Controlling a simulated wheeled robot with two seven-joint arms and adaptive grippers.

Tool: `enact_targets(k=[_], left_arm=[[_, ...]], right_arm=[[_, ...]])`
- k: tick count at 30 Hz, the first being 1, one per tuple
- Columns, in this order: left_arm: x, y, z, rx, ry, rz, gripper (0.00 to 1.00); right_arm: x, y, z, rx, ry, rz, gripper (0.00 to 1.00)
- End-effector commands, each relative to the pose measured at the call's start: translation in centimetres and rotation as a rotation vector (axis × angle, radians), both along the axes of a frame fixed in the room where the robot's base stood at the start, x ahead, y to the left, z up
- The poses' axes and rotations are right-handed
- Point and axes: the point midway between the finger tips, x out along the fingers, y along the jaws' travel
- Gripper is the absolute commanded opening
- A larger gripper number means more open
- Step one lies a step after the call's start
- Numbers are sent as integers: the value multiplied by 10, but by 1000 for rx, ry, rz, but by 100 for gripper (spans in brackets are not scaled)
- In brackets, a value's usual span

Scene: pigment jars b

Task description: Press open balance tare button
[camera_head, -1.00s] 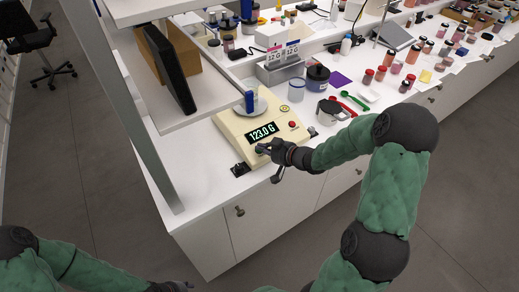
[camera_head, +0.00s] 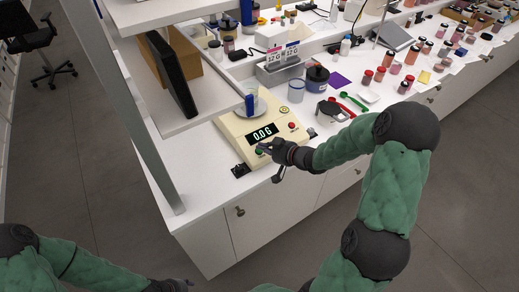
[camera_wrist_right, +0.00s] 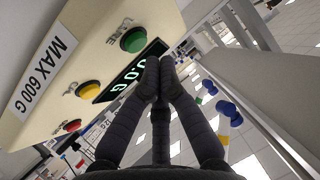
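The cream balance (camera_head: 236,132) stands on the white bench, and its display (camera_head: 262,134) reads 0.0 G. A blue item (camera_head: 249,103) stands in a clear dish on its pan. My right gripper (camera_head: 266,149) is at the balance's front by the green button (camera_head: 260,152). In the right wrist view the green button (camera_wrist_right: 133,40), with lettering beside it, is close to the shut fingertips (camera_wrist_right: 159,66). They overlap the display edge; I cannot tell whether they touch the button. My left gripper (camera_head: 174,286) is only partly visible at the bottom edge, away from the balance.
A red button (camera_head: 292,125) is on the balance's right; a yellow button (camera_wrist_right: 88,90) shows in the wrist view. A shelf with a dark panel (camera_head: 170,75) stands at left. Jars (camera_head: 380,73), a dark-lidded tub (camera_head: 317,77) and spoons (camera_head: 352,101) lie right.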

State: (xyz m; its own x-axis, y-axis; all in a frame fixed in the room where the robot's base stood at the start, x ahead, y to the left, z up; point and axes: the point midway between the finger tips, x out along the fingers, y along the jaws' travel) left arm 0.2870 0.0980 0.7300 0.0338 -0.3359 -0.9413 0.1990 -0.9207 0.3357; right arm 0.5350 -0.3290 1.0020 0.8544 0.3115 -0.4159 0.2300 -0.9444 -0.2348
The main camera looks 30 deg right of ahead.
Motion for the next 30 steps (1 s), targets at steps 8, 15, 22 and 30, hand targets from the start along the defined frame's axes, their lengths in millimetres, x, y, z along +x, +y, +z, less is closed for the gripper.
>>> enact_targets(k=[8,15,22,30], left_arm=[[0,0,8,0,0,0,40],[0,0,28,0,0,0,40],[0,0,47,0,0,0,40],[0,0,57,0,0,0,40]], right_arm=[[-2,0,8,0,0,0,0],[-9,-1,29,0,-1,0,0],[-16,-1,47,0,0,0,0],[-21,-2,57,0,1,0,0]])
